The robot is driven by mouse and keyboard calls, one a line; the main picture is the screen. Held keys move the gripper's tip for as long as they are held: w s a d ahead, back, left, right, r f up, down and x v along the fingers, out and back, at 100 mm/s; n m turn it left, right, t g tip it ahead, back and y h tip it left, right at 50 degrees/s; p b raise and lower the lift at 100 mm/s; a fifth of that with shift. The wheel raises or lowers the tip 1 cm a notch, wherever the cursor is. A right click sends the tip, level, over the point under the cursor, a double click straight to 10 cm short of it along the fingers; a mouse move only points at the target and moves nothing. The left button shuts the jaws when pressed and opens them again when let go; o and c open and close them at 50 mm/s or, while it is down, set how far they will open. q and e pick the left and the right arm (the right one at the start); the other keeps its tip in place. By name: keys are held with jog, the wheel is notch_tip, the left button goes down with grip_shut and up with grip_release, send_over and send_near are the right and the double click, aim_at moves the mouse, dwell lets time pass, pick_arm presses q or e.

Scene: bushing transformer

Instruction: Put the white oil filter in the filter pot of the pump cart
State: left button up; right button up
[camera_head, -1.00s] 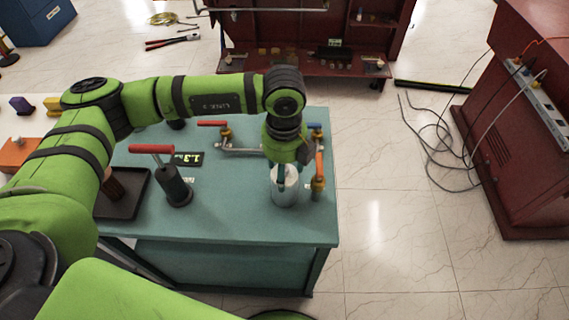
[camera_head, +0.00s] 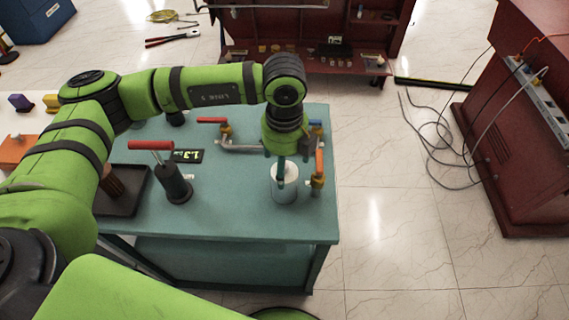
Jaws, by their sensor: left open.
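The pump cart (camera_head: 230,215) is a teal table-like cart in the middle of the head view. Near its right front corner stands the grey filter pot (camera_head: 284,196). The white oil filter (camera_head: 290,171) shows as a pale round top within the pot's mouth; its lower part is hidden by the pot wall. My left gripper (camera_head: 281,172) points down from above at the pot. It is open, with a finger in front of the filter's top; the other finger is hard to make out. My right gripper is not in view.
Valves with red, blue and orange handles (camera_head: 319,162) stand close behind and right of the pot. A dark pump with a red handle (camera_head: 151,145) and a black tray (camera_head: 123,203) with a brown ribbed cylinder (camera_head: 113,180) are to the left. Cables (camera_head: 440,150) lie on the floor at right.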

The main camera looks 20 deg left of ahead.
pick_arm(q)
notch_tip(320, 180, up, 11)
jog(key=b, duration=0.3)
jog(key=shift+f, duration=0.15)
dwell(1.0)
